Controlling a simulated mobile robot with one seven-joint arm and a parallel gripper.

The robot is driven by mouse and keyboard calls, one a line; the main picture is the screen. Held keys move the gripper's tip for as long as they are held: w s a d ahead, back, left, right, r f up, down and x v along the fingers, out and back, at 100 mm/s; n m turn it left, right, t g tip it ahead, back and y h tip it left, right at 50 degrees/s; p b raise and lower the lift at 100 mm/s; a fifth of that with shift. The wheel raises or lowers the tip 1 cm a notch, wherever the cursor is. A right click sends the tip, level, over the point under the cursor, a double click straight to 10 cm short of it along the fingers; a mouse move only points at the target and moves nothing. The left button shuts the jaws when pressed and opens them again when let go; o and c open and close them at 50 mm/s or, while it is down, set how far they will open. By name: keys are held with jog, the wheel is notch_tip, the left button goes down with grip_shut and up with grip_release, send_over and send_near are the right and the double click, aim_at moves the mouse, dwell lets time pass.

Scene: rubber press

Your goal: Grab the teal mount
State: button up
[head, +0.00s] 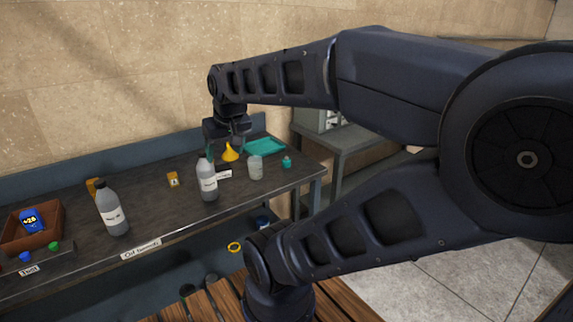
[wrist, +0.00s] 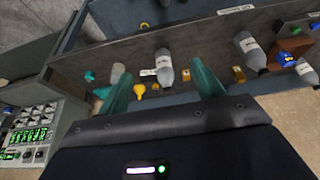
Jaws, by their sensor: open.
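A small teal piece (head: 287,162), which looks like the teal mount, stands on the dark bench near its right end, right of a clear jar. It also shows in the wrist view (wrist: 90,76), left of the left finger. A flat teal tray (head: 265,147) lies behind it at the back edge of the bench. My gripper (head: 227,146) is above the back of the bench, left of the teal piece and apart from it. In the wrist view my gripper (wrist: 161,72) has its two teal fingers spread wide, with nothing held between them.
A clear jar (head: 255,167), a labelled grey bottle (head: 208,181) and a yellow funnel (head: 230,153) stand close by. Another bottle (head: 113,210) and a brown bin (head: 32,225) are further left. A control panel (wrist: 30,135) shows left in the wrist view.

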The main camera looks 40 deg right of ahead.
jog(key=w+d+m, duration=0.3)
jog(key=w+d, duration=0.3)
jog(key=w, duration=0.4)
jog(key=m+g+h, duration=0.3)
jog(key=m+h, duration=0.1)
jog(key=m, duration=0.6)
send_near(286, 159)
jog(key=shift+x, duration=5.45)
jog(key=shift+w+d+r, duration=0.1)
jog(key=shift+w+d, duration=0.05)
jog(key=shift+w, duration=0.05)
jog(key=c, duration=1.2)
jog(key=shift+o, duration=0.2)
jog(key=shift+r, duration=0.1)
